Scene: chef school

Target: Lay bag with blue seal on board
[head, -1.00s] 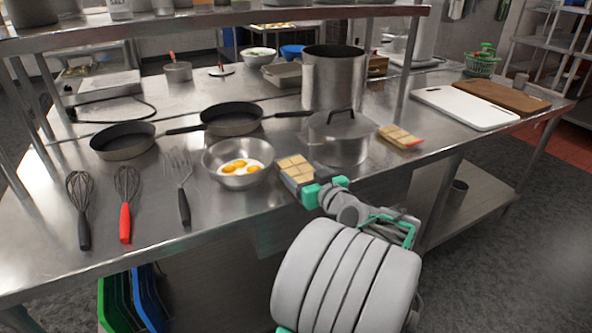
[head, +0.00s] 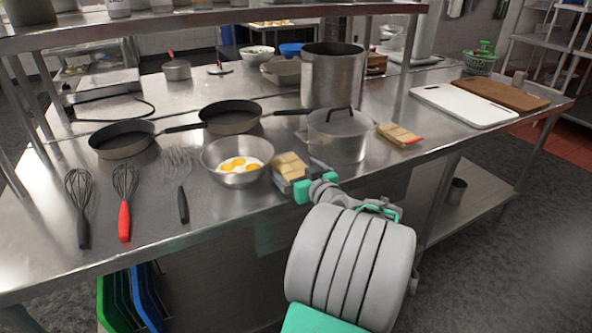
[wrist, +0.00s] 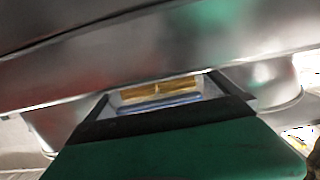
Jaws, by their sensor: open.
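A bag of tan pieces (head: 289,165) lies near the front edge of the steel table, between the metal bowl and the lidded pot. In the wrist view the bag (wrist: 158,90) shows a blue strip along its near edge, between the dark finger edges. My gripper (head: 303,176) is open at the bag's near right side; I cannot tell whether it touches the bag. A second bag (head: 400,134), with a red seal, lies right of the pot. A white board (head: 462,105) and a brown board (head: 505,94) lie at the table's right end.
The lidded pot (head: 338,138) stands just behind my gripper, and the bowl with eggs (head: 236,178) is just left of the bag. A tall pot (head: 333,78) stands behind. Table space before the white board is clear, and both boards are bare.

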